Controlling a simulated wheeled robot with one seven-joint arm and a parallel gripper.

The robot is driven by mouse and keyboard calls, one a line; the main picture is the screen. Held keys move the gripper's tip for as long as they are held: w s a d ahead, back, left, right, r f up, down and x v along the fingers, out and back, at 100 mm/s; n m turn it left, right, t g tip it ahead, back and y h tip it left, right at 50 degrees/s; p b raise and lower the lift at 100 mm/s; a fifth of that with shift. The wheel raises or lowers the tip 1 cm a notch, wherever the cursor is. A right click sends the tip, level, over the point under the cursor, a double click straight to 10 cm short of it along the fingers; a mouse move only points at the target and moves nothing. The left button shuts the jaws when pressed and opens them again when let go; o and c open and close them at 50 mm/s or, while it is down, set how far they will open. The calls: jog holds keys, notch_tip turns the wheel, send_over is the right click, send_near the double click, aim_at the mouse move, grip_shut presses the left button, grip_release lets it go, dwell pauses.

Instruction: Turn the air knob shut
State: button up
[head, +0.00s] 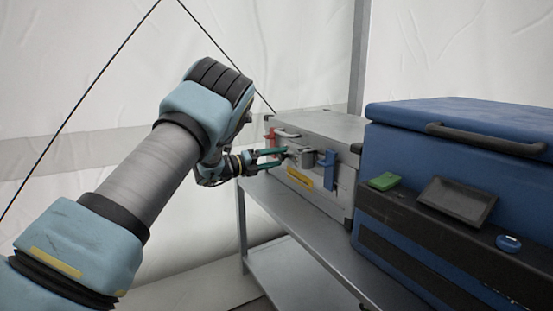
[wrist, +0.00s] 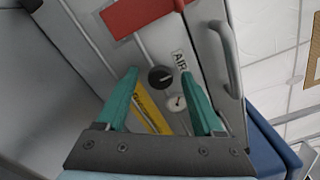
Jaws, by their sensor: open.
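The black round air knob (wrist: 160,77) sits on the front of the grey metal case (head: 335,124), beside a white AIR label (wrist: 181,61). A light mark shows on the knob's face, but I cannot tell its exact setting. A small white gauge (wrist: 177,103) is next to the knob. My gripper (head: 270,159) is at the case front with its teal fingers spread. In the wrist view, the knob appears between the fingertips of my gripper (wrist: 159,75); I see no contact. In the head view I cannot make out the knob.
A red part (wrist: 145,12) and a grey handle (wrist: 229,60) are near the knob. A yellow label (head: 299,178) and a blue latch (head: 328,170) are on the case front. A large blue box (head: 470,125) stands right of the case on the metal shelf (head: 318,236).

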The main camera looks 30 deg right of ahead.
jog(key=a+p, duration=0.2)
jog(key=a, duration=0.8)
jog(key=shift+w+a, duration=0.3)
